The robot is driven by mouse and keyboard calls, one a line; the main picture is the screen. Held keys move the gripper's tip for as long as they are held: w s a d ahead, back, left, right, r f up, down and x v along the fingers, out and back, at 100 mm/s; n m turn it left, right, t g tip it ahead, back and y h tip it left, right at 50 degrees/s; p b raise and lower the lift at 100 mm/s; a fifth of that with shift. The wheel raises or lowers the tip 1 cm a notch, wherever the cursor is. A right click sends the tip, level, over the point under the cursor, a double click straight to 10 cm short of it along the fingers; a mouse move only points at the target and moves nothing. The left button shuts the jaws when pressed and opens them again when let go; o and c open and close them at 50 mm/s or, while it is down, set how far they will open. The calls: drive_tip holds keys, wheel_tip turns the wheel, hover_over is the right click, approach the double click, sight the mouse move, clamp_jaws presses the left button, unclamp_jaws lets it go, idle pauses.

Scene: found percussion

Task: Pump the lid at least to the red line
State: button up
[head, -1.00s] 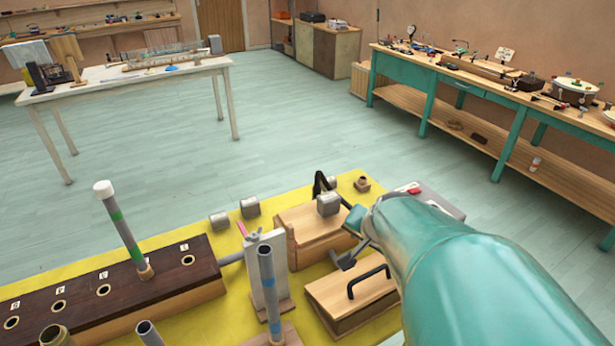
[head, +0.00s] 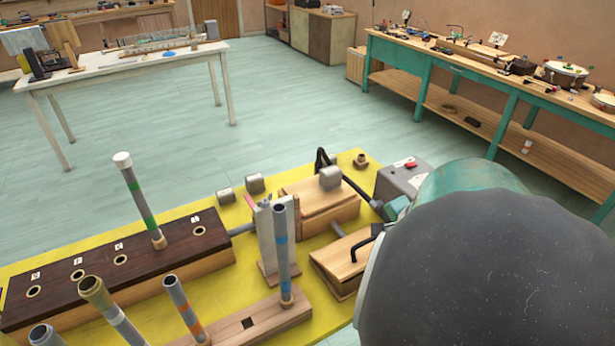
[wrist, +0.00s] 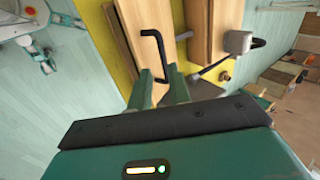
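The wooden lid (head: 335,257) with a black bent handle (head: 364,243) sits on a low wooden box on the yellow mat; my arm covers its right part. In the wrist view the handle (wrist: 152,50) stands out from the pale wood, its lower end close to the space between my fingers. My gripper (wrist: 160,92) shows two teal fingers apart, with no clear grip on the handle. The gripper is mostly hidden behind my arm in the head view. A pinkish-red strip (head: 250,202) shows beside a whitish upright post (head: 267,235). I cannot tell whether it is the red line.
A wooden box with a grey weight (head: 330,178) stands behind the lid. A grey box with a red button (head: 405,180) is near my arm. A dark holed block (head: 110,265) and several upright tubes stand left.

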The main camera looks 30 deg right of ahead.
approach(357, 254)
drive_tip(key=w+f, duration=0.4)
drive_tip(key=shift+w, duration=0.35)
drive_tip(key=shift+c, duration=0.5)
clamp_jaws()
drive_tip(key=shift+s+f, duration=0.6)
drive_tip(key=shift+s, duration=0.05)
drive_tip(key=shift+s+f, duration=0.5)
drive_tip(key=shift+f, duration=0.2)
